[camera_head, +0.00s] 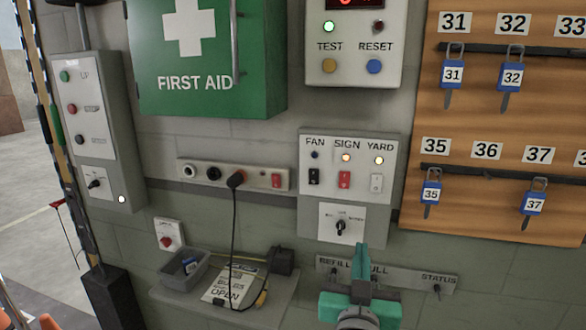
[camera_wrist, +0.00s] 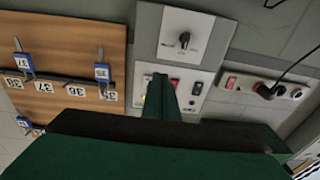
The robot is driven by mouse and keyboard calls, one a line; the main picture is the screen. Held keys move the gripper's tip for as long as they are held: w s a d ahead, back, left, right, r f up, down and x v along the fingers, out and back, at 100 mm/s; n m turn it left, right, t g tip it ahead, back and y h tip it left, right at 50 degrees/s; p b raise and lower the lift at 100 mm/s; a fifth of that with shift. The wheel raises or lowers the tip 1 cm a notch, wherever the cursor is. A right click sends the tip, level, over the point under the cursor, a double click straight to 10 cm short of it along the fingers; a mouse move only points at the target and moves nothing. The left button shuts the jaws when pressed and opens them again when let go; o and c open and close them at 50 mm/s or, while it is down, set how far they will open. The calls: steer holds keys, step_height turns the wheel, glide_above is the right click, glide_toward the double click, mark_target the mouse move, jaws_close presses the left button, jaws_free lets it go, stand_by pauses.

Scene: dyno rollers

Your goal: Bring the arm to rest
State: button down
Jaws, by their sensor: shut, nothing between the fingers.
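My gripper (camera_head: 361,262) is teal green and stands at the lower middle right of the head view, below the grey FAN, SIGN and YARD switch panel (camera_head: 319,226). Its fingers are together with nothing between them. In the wrist view the green fingers (camera_wrist: 160,97) point at the same panel (camera_wrist: 148,40), which appears upside down. The gripper covers part of the panel's switches there. In the head view it overlaps the REFILL and STATUS strip (camera_head: 415,279) on the wall; I cannot tell whether it touches it.
A cord hangs from the socket strip (camera_head: 258,179). A wooden key board (camera_head: 420,130) is at the right, a green first aid cabinet (camera_head: 195,100) above.

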steer(key=s+a+f+n+y, duration=0.1)
steer(key=s+a+f, duration=0.25)
steer(key=f, duration=0.55)
steer(key=s+a+f+g+y, duration=0.15)
steer(key=s+f, duration=0.35)
steer(key=f, duration=0.5)
steer(key=s+a+f+n+y, duration=0.1)
steer(key=s+a+f, duration=0.25)
steer(key=f, duration=0.55)
steer(key=s+a+f, duration=0.2)
steer(key=s+f, duration=0.1)
steer(key=s, duration=0.6)
steer(key=s+a+f+g+y, duration=0.1)
steer(key=s+a+f, duration=0.1)
steer(key=s, duration=0.7)
steer(key=s+a+f, duration=0.2)
steer(key=s+f, duration=0.2)
steer(key=s, duration=0.6)
steer(key=shift+n, duration=0.4)
steer(key=c, duration=2.4)
jaws_free()
steer(key=shift+g+y, duration=0.25)
steer(key=shift+c, duration=0.2)
